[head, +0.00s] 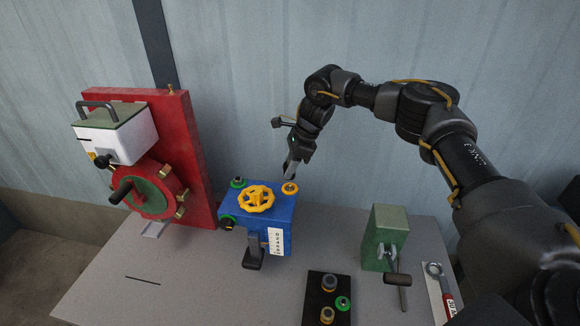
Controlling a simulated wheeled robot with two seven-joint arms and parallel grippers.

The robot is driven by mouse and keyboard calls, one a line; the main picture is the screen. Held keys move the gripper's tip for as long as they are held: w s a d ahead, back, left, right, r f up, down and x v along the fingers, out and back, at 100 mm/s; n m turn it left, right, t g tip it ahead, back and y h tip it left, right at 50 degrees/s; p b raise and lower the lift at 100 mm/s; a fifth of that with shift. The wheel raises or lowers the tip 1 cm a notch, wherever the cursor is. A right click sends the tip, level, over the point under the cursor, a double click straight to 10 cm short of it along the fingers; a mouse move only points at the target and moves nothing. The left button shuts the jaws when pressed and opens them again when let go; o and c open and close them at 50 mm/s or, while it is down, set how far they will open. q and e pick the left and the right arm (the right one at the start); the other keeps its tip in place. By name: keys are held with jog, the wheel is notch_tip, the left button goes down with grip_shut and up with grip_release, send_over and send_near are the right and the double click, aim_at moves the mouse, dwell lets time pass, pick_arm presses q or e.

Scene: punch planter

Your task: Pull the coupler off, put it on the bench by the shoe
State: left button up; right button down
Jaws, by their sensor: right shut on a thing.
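A blue box (256,222) stands on the bench (180,290) with a yellow handwheel (257,198) on top. A brass-orange coupler (289,188) sits at its top right back corner. My right gripper (289,175) reaches down from above and is shut on this coupler, which still appears to be at the box top. The fingertips are small, so the exact grip is hard to see. Green-ringed fittings (237,182) are on the box's left side. I cannot tell for sure which thing is the shoe. My left gripper is not in view.
A red panel (192,150) with a white box and wheel stands left. A black plate (316,297) with several fittings lies in front.

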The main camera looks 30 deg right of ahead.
aim_at(285, 165)
jog(key=shift+r+p, duration=1.6)
jog(key=shift+r, duration=0.45)
jog(key=shift+f, duration=0.1)
jog(key=shift+s+a, duration=0.1)
jog(key=s+a+f+n+g+b, duration=0.1)
jog(key=s+a+f+n+b, duration=0.2)
jog(key=s, duration=0.3)
jog(key=s+a+f+n+g+b, duration=0.1)
jog(key=s+a+f+n+b, duration=0.2)
jog(key=s, duration=0.4)
jog(key=s+a+f+n+g+b, duration=0.2)
jog(key=s+a+f+n+b, duration=0.1)
jog(key=s+n, duration=0.2)
jog(key=shift+s+a+f+n+h, duration=0.15)
jog(key=shift+s+f+n+h, duration=0.2)
jog(key=shift+s, duration=0.9)
jog(key=shift+s, duration=0.1)
